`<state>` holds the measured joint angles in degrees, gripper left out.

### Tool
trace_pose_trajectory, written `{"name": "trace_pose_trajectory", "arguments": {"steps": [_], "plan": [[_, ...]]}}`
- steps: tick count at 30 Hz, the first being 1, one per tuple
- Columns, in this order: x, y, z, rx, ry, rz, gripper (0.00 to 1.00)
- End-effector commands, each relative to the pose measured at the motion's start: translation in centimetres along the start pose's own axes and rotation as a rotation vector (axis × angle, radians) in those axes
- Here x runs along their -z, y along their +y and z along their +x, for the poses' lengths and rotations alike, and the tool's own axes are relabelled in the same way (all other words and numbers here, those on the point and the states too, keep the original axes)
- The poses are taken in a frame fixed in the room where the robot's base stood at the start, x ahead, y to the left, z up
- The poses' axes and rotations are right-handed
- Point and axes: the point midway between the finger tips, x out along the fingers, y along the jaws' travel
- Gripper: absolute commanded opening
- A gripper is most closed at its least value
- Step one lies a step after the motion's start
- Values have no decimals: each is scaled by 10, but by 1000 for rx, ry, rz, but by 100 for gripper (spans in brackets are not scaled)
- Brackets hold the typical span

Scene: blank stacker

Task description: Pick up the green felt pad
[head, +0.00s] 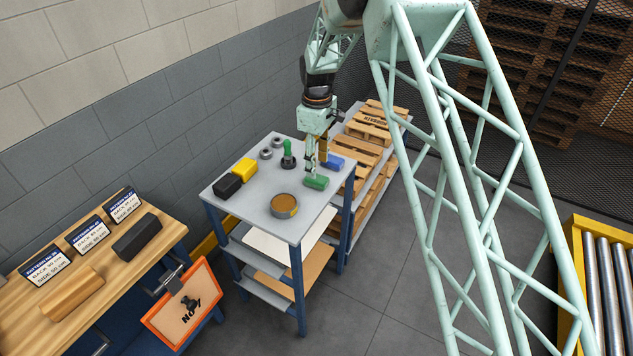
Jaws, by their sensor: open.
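The green felt pad (317,182) lies on the grey top of a blue-legged stand (245,207), near its right edge. It looks like a small flat block. My gripper (317,167) points down just above and behind the pad, with its fingers apart. The fingertips are very small here, and I cannot tell whether they touch the pad. Nothing shows held between them.
A blue block (335,161) lies close behind the pad. A green-handled tool (288,154), a round brown-topped tin (284,205), a yellow block (244,170) and a black block (227,186) share the top. Wooden pallets (368,133) stand behind.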

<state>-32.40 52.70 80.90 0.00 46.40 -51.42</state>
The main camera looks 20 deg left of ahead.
Motion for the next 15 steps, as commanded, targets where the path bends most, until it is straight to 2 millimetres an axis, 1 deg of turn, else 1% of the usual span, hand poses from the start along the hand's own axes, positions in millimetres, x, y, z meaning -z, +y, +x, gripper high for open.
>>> {"name": "trace_pose_trajectory", "arguments": {"steps": [3, 6, 15], "plan": [[0, 0, 12, 1, -1, 0, 47], [0, 0, 18, 0, 0, 0, 47], [0, 0, 20, 0, 0, 0, 47]]}}
